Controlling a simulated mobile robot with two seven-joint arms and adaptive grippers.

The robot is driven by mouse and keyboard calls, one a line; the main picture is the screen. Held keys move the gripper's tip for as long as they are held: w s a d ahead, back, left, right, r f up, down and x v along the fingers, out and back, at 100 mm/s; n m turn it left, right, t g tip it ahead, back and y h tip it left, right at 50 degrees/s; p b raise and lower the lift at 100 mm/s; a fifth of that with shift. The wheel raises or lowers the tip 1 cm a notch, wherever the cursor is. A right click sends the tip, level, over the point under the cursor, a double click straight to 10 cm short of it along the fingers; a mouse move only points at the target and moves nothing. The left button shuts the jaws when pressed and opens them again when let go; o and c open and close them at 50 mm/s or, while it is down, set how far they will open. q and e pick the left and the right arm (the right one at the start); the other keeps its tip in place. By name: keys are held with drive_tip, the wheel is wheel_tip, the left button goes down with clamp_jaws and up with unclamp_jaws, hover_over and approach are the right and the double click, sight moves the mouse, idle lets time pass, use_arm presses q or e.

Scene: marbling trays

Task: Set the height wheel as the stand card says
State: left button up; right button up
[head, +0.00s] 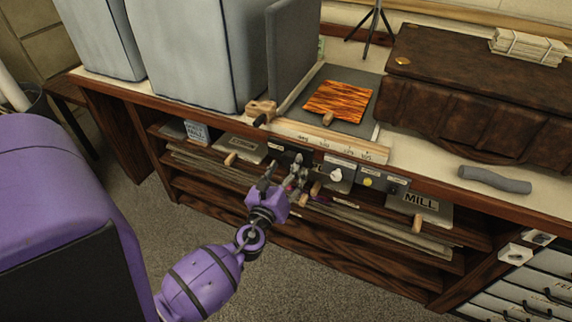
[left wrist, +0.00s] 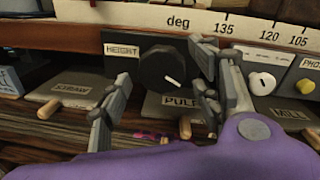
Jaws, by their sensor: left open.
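The height wheel (left wrist: 161,68) is a round black knob on a dark panel under the counter edge, beside a label reading HEIGHT (left wrist: 121,50). Its white mark points to the lower right. My left gripper (left wrist: 160,70) is open, its fingers apart on either side of the wheel in the left wrist view; I cannot tell whether they touch it. In the head view the left gripper (head: 283,172) is in front of the control panel (head: 291,153) and largely hides the wheel. I cannot make out a stand card. My right gripper is not in view.
A white knob (left wrist: 262,83) and a yellow button (left wrist: 305,87) sit right of the wheel. Below are shelves with wooden-handled boards, one marked MILL (head: 421,204). A degree scale (head: 330,141) runs along the counter edge. An orange marbled sheet (head: 340,100) lies on the counter.

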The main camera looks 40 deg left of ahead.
use_arm(q)
drive_tip(key=shift+x, duration=0.85)
drive_tip(key=shift+a, duration=0.1)
drive_tip(key=c, duration=1.1)
drive_tip(key=shift+n, duration=0.4)
drive_tip(key=n+b, duration=0.1)
drive_tip(key=n, duration=0.2)
drive_tip(key=shift+s+f, duration=0.1)
drive_tip(key=n, duration=0.5)
drive_tip(key=shift+f+g+h, duration=0.1)
drive_tip(key=shift+g+h, duration=0.2)
drive_tip(key=shift+g, duration=0.1)
